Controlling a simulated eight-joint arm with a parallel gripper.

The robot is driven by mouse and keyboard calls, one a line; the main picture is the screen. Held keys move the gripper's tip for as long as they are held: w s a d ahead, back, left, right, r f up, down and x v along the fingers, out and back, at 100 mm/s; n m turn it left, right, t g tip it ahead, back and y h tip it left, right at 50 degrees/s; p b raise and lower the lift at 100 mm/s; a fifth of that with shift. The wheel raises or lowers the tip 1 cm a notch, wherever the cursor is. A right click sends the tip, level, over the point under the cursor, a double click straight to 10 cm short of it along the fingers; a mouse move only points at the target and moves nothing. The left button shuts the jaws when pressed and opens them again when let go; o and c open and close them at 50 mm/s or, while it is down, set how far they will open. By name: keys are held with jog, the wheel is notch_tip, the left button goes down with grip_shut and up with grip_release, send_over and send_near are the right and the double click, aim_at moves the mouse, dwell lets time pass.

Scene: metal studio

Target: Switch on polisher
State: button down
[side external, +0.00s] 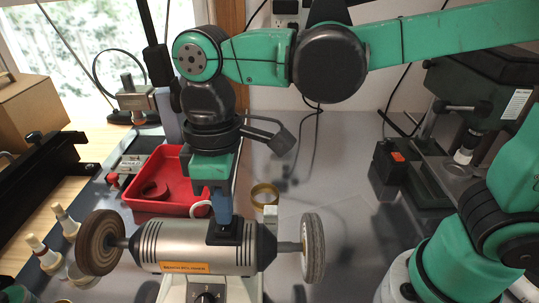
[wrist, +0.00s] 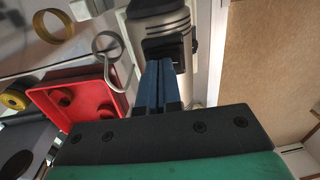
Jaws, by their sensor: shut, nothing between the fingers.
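The bench polisher (side external: 190,247) has a silver cylindrical body with an orange label, a brown wheel (side external: 100,243) on the left and a grey ribbed wheel (side external: 313,248) on the right. A dark knob (side external: 206,298) shows on its pale base at the bottom picture edge. My gripper (side external: 223,216) points down with its blue fingers shut and empty, over a black block on top of the body; I cannot tell whether they touch. In the wrist view the shut fingers (wrist: 157,66) reach toward the black block (wrist: 168,50) on the polisher (wrist: 158,22).
A red tray (side external: 160,207) with round parts stands behind the polisher. A yellowish ring (side external: 264,194) lies behind it to the right. White-tipped cones (side external: 55,235) stand at left. A black device with an orange switch (side external: 396,162) and a dark green machine (side external: 480,90) stand at right.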

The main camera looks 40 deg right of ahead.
jog(key=shift+r, duration=0.1)
notch_tip(320, 180, up, 14)
jog(key=w+d, duration=0.1)
dwell(0.4)
jog(key=shift+s+a, duration=0.45)
jog(key=shift+a, duration=0.05)
jog(key=shift+f, duration=0.2)
jog(key=f, duration=0.9)
jog(key=s+a+f, duration=0.1)
jog(key=f, duration=0.3)
jog(key=shift+s+a+f, duration=0.1)
jog(key=shift+f, duration=0.25)
